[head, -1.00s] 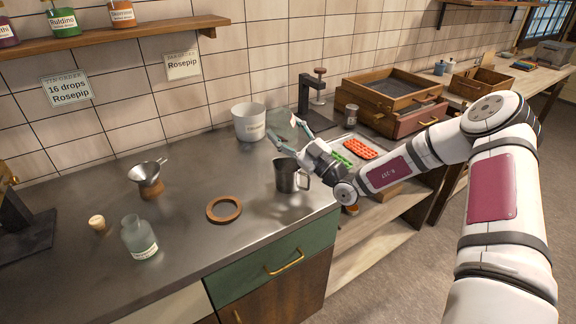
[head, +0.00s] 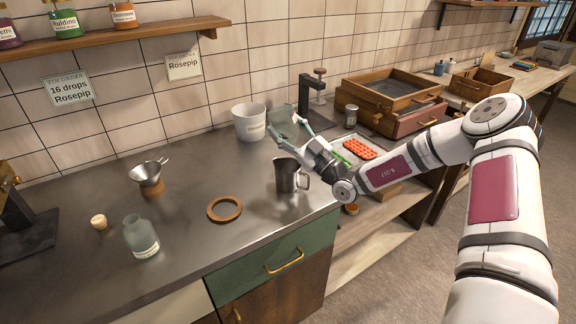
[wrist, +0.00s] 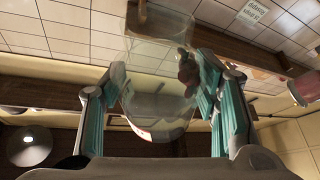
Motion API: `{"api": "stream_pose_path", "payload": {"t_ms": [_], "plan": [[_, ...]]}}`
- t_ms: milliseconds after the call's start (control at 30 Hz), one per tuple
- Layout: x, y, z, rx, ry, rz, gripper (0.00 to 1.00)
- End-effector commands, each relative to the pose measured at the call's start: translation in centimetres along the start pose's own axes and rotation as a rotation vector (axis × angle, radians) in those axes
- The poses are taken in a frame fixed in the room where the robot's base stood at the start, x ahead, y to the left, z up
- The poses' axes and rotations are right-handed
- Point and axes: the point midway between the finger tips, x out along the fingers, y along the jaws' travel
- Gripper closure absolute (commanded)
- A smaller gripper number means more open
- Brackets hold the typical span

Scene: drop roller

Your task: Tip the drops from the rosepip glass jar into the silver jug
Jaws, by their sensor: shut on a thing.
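My gripper (head: 288,122) is shut on a clear glass jar (wrist: 145,85), which sits between its teal fingers. The jar also shows in the head view (head: 284,124), behind and above the silver jug, near the white tub. In the wrist view the jar is see-through, with a dark reddish-brown clump against its right side. Its label cannot be read, so the name rosepip cannot be confirmed on it. The silver jug (head: 287,177) stands upright on the steel counter, below and in front of the fingers. The jug's inside is hidden.
A wooden ring (head: 239,211), a glass bottle (head: 140,240), a cork (head: 98,221) and a funnel on a stand (head: 147,176) are on the counter. A tray with a red mould (head: 357,149) lies right of my gripper.

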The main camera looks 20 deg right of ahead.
Motion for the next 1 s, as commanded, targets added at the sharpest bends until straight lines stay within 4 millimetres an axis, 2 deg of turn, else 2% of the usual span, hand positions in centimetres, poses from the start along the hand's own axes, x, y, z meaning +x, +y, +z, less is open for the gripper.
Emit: {"api": "stream_pose_path", "payload": {"t_ms": [1000], "plan": [[0.08,0.51,0.0,0.071,-0.01,0.031,0.8]]}}
